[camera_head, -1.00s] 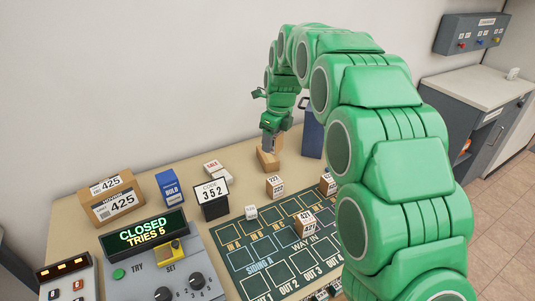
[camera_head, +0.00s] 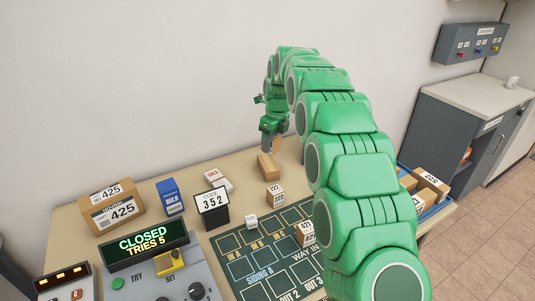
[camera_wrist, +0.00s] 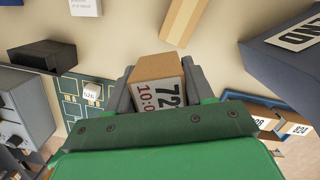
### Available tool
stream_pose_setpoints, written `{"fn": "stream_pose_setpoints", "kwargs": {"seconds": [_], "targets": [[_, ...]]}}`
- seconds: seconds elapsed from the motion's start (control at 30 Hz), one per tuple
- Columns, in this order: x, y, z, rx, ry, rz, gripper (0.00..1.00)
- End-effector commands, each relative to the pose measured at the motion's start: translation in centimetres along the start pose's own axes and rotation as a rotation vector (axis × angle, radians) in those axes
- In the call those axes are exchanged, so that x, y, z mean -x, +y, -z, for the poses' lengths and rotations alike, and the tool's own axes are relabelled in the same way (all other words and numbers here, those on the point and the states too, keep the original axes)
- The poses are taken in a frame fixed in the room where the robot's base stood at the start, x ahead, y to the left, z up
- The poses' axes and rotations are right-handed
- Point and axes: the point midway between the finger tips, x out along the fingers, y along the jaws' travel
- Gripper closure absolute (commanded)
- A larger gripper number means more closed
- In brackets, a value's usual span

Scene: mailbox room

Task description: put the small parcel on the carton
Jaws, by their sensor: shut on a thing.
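My gripper (camera_head: 272,138) is shut on a small brown parcel (camera_wrist: 158,72) with a white label reading "72" and "10:0" in the wrist view. In the head view the held parcel (camera_head: 277,145) is partly hidden by the gripper, above the back of the table. The carton (camera_head: 112,207), a larger brown box with labels reading 425, stands at the far left of the table, well apart from my gripper. I cannot see the carton in the wrist view.
A plain brown block (camera_head: 267,166) lies just below my gripper. A blue box (camera_head: 171,197), a code stand (camera_head: 212,207) reading 352 and a white-and-red box (camera_head: 218,182) stand between it and the carton. Small boxes (camera_head: 275,195) sit near the siding board (camera_head: 262,262).

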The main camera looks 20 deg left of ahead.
Motion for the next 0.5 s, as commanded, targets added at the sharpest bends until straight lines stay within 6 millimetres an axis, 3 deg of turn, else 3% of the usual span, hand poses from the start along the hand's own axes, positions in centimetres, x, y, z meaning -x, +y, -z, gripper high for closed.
{"fn": "stream_pose_setpoints", "kwargs": {"seconds": [0.5], "targets": [[-3.3,-2.6,-2.5,-0.001,0.002,-0.001,0.81]]}}
